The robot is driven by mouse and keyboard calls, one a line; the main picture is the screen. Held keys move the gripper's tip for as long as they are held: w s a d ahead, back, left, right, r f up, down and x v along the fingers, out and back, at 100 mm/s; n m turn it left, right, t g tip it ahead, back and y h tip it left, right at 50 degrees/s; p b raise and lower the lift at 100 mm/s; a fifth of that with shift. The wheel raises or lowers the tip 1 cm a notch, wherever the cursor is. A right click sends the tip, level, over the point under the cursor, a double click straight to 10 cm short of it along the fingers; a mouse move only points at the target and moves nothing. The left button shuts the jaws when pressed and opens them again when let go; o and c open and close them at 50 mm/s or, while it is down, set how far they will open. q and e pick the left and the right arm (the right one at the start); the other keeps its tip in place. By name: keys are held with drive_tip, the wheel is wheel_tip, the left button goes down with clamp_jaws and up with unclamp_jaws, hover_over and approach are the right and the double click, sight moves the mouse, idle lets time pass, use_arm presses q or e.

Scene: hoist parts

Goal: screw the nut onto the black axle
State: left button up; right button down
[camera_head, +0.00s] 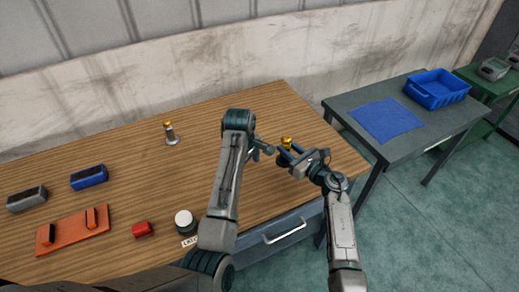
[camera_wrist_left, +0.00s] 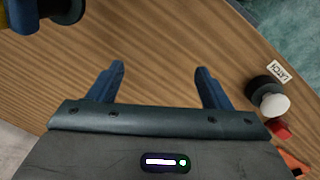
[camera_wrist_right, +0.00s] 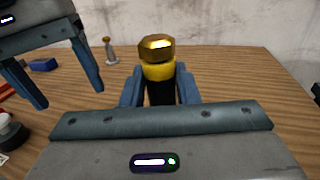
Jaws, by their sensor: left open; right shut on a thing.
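The black axle (camera_wrist_right: 160,92) stands upright in the right wrist view, with a yellow band near its top. The gold hex nut (camera_wrist_right: 155,48) sits at its top end, above the band; how far it is threaded cannot be told. In the head view the nut (camera_head: 286,141) shows at the table's right part. My right gripper (camera_wrist_right: 160,84) is shut on the black axle below the band. My left gripper (camera_head: 264,149) is open and empty, just left of the axle. In the left wrist view only bare table lies between its fingers (camera_wrist_left: 160,72).
A grey axle with a gold top (camera_head: 170,134) stands farther back. A blue block (camera_head: 89,177), a grey block (camera_head: 27,198), an orange fixture (camera_head: 74,230), a red block (camera_head: 142,229) and a white-topped button (camera_head: 185,222) lie left. A blue bin (camera_head: 437,91) stands on the side table.

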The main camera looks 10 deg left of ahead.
drive_tip(key=shift+w+a+f, duration=0.25)
drive_tip(key=shift+w+a, duration=0.25)
drive_tip(key=shift+w, duration=0.05)
drive_tip(key=shift+s+d+r, duration=0.25)
drive_tip(key=shift+s+d, duration=0.1)
use_arm(q)
drive_tip(key=s+a+f+m, duration=0.1)
drive_tip(key=s+a+f, duration=0.1)
drive_tip(key=s+a, duration=0.1)
drive_tip(key=s+a+f+m, duration=0.1)
drive_tip(key=s+a+f, duration=0.1)
drive_tip(key=s+a, duration=0.1)
drive_tip(key=s+a+f+m+t, duration=0.1)
drive_tip(key=s+a+f, duration=0.2)
drive_tip(key=s, duration=0.2)
drive_tip(key=shift+f+m+y, duration=0.1)
drive_tip(key=shift+m+y, duration=0.2)
use_arm(e)
drive_tip(key=shift+w+a+f, duration=0.1)
drive_tip(key=shift+w+a, duration=0.1)
use_arm(q)
drive_tip(key=shift+s+a, duration=0.2)
drive_tip(key=shift+s, duration=0.55)
use_arm(e)
drive_tip(key=shift+s+d, duration=0.15)
use_arm(q)
drive_tip(key=shift+w+f, duration=0.1)
